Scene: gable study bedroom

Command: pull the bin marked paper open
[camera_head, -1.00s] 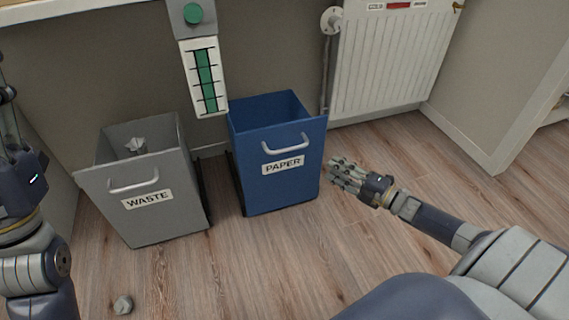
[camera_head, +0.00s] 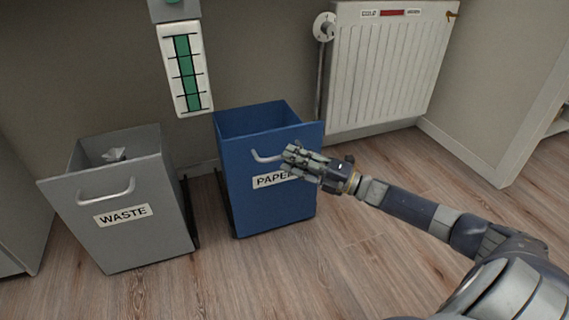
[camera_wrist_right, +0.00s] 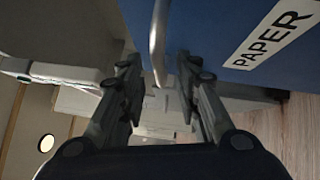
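The blue bin marked PAPER (camera_head: 245,190) stands upright on the wood floor against the wall, with an open top and a pale bar handle (camera_head: 262,158) on its front. My right gripper (camera_head: 290,160) is in front of the bin at the handle's right end and hides that end and part of the label. In the right wrist view its two fingers (camera_wrist_right: 157,64) are spread apart, with the handle (camera_wrist_right: 158,40) in line with the gap between their tips. The fingers are not closed on it. The PAPER label (camera_wrist_right: 268,38) shows beside them. My left gripper is not in view.
A grey WASTE bin (camera_head: 135,225) with crumpled paper (camera_head: 116,154) in it stands left of the blue bin. A white radiator (camera_head: 385,75) hangs on the wall behind to the right. The floor (camera_head: 260,280) in front is clear.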

